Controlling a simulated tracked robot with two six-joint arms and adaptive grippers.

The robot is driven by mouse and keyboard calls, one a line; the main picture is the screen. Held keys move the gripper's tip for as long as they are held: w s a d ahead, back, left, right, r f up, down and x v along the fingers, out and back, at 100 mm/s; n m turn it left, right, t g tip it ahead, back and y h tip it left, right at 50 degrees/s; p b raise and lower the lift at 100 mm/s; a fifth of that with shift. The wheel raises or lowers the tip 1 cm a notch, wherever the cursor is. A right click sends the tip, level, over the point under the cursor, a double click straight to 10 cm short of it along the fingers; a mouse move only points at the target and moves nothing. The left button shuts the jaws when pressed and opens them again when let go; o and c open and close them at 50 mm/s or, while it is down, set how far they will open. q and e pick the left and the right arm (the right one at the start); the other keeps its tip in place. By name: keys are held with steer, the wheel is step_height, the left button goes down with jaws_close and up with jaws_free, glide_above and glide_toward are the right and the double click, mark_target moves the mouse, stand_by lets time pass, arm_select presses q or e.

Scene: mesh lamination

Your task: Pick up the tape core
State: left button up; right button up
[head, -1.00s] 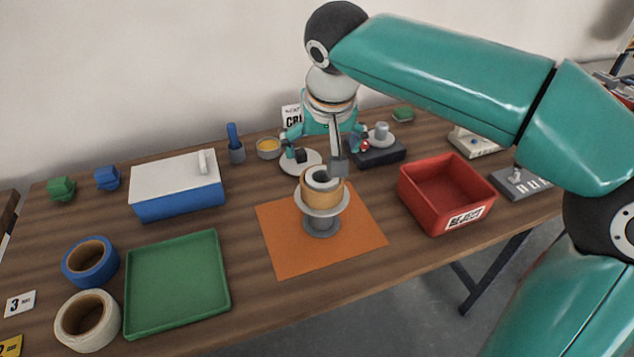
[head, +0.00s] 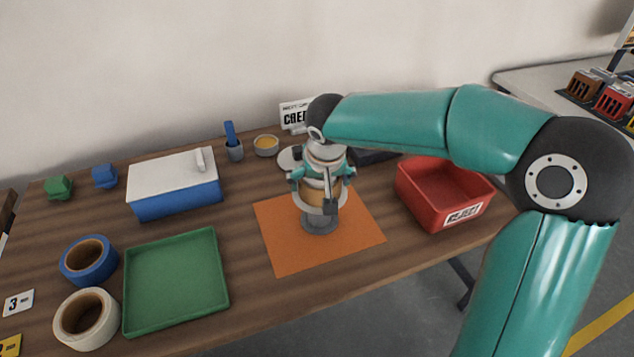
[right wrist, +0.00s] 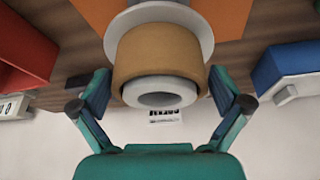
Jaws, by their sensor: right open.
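The tape core (right wrist: 158,60) is a tan ring around a pale inner ring, on a grey pedestal stand (head: 320,224) with a round flange. In the head view the tape core (head: 314,196) is mostly hidden behind my right gripper (head: 321,186). My right gripper is low over the stand, pointing down. In the right wrist view the gripper (right wrist: 158,95) is open, with one finger on each side of the core. Gaps show between the fingers and the core. My left gripper is not in view.
The stand is on an orange mat (head: 362,236). A red bin (head: 418,205) stands to the right. A green tray (head: 176,318), a blue tape roll (head: 72,268), a cream tape roll (head: 66,322) and a blue box with a white lid (head: 178,199) lie to the left.

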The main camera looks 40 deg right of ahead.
steer(key=shift+w+f, duration=0.15)
steer(key=shift+f, duration=0.25)
steer(key=shift+c, duration=0.3)
steer(key=c, duration=0.7)
steer(key=shift+o, duration=0.2)
steer(key=shift+r, duration=0.1)
